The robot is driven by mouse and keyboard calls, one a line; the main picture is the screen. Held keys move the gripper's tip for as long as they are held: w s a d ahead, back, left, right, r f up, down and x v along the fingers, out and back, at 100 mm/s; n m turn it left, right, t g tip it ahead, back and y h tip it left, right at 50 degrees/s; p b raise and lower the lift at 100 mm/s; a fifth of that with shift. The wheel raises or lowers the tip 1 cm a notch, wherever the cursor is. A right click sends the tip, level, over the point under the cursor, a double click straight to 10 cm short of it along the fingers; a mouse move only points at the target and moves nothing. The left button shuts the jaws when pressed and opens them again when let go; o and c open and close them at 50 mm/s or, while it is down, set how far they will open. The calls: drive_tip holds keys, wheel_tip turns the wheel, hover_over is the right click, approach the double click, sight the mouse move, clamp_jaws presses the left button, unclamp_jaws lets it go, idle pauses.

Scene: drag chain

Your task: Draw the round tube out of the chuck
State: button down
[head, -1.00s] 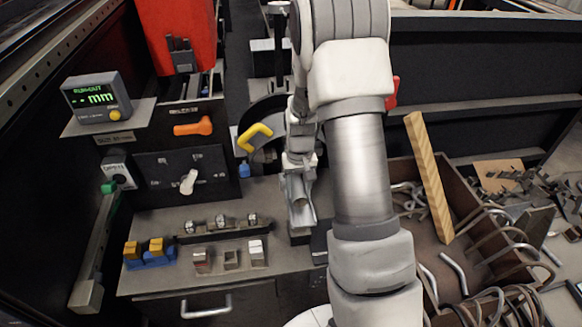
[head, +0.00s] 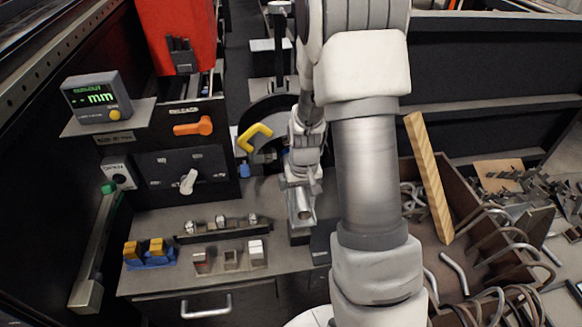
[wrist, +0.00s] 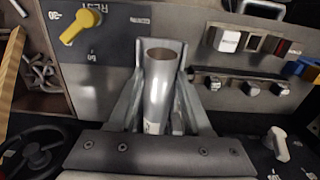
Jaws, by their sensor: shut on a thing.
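My gripper (head: 302,190) is shut on the round tube (head: 305,213), a grey metal tube over the bench's right part in the head view. In the wrist view the tube (wrist: 159,90) lies between the two fingers of my gripper (wrist: 162,95), with its open round end away from the palm. The tube's other end is hidden behind the gripper's dark palm. A dark round part (head: 262,112) with a yellow handle (head: 254,137) stands behind my gripper in the head view. I cannot tell whether it is the chuck, or whether the tube is still in it.
The bench top (head: 150,205) carries a row of small clamps (head: 221,222), small blocks (head: 230,259) and yellow-blue pieces (head: 149,253). A display (head: 97,97) and orange lever (head: 193,127) stand left. A bin of bent tubes (head: 465,262) with a wooden plank (head: 428,178) stands right of my arm.

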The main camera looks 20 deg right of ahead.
drive_tip(key=shift+s+a+r, duration=0.1)
drive_tip(key=shift+s+a, duration=0.1)
drive_tip(key=shift+s, duration=0.75)
drive_tip(key=shift+s+a+r, duration=0.15)
drive_tip(key=shift+s+a, duration=0.05)
drive_tip(key=shift+s, duration=0.75)
drive_tip(key=shift+s+a+r, duration=0.1)
drive_tip(key=shift+s+a, duration=0.1)
drive_tip(key=shift+s, duration=0.75)
drive_tip(key=shift+c, duration=1.3)
unclamp_jaws()
wheel_tip(320, 180, up, 18)
drive_tip(key=p, duration=0.2)
drive_tip(key=shift+f, duration=0.2)
